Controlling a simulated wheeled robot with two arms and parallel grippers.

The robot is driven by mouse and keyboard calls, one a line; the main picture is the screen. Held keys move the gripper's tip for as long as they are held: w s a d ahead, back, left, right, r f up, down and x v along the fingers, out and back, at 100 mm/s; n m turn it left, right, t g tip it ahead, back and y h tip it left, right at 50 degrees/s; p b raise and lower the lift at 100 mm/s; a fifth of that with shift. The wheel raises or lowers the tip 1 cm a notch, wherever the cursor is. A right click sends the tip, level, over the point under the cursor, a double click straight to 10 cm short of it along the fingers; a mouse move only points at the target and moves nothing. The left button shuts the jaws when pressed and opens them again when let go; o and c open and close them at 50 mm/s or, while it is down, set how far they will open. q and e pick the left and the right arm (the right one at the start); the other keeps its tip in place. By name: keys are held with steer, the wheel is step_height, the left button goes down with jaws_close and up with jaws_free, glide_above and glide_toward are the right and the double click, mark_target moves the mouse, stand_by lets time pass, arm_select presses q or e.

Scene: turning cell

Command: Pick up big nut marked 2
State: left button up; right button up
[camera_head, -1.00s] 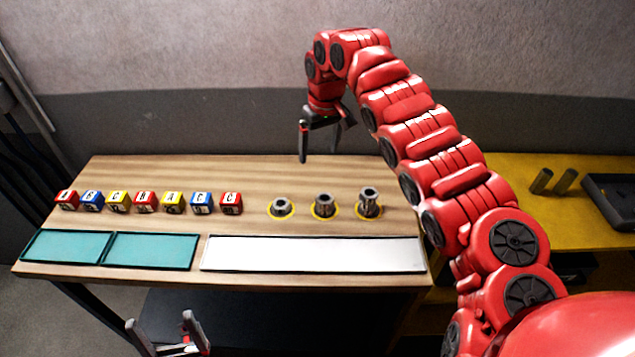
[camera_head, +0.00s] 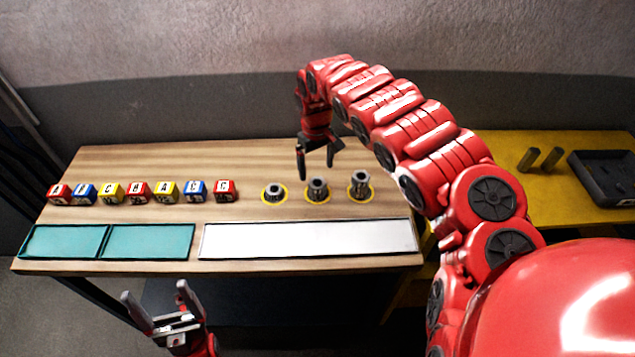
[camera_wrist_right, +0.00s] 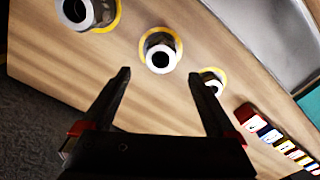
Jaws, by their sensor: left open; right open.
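Three grey metal nuts stand upright on yellow rings on the wooden table: a short left one (camera_head: 273,191), a middle one (camera_head: 318,188) and a taller right one (camera_head: 360,184). No number on them is readable, so I cannot tell which is marked 2. My right gripper (camera_head: 319,174) is open and empty, above and just behind the middle nut. In the right wrist view the middle nut (camera_wrist_right: 160,54) lies ahead between the open fingers (camera_wrist_right: 160,78), apart from them. My left gripper (camera_head: 154,294) is open and empty in front of the table.
Several lettered cubes (camera_head: 138,192) stand in a row at the left. Two teal trays (camera_head: 150,241) and a long white tray (camera_head: 306,239) lie along the front edge. A yellow table (camera_head: 550,205) at the right holds two cylinders and a dark tray (camera_head: 603,178).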

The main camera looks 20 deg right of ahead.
mark_target(316, 181)
steer(key=shift+f+p, duration=0.5)
step_height(316, 181, down, 3)
steer(key=shift+s+a+f+p, duration=0.1)
steer(key=shift+f+p, duration=0.05)
steer(key=shift+p, duration=0.6)
steer(key=shift+f, duration=0.6)
jaws_close()
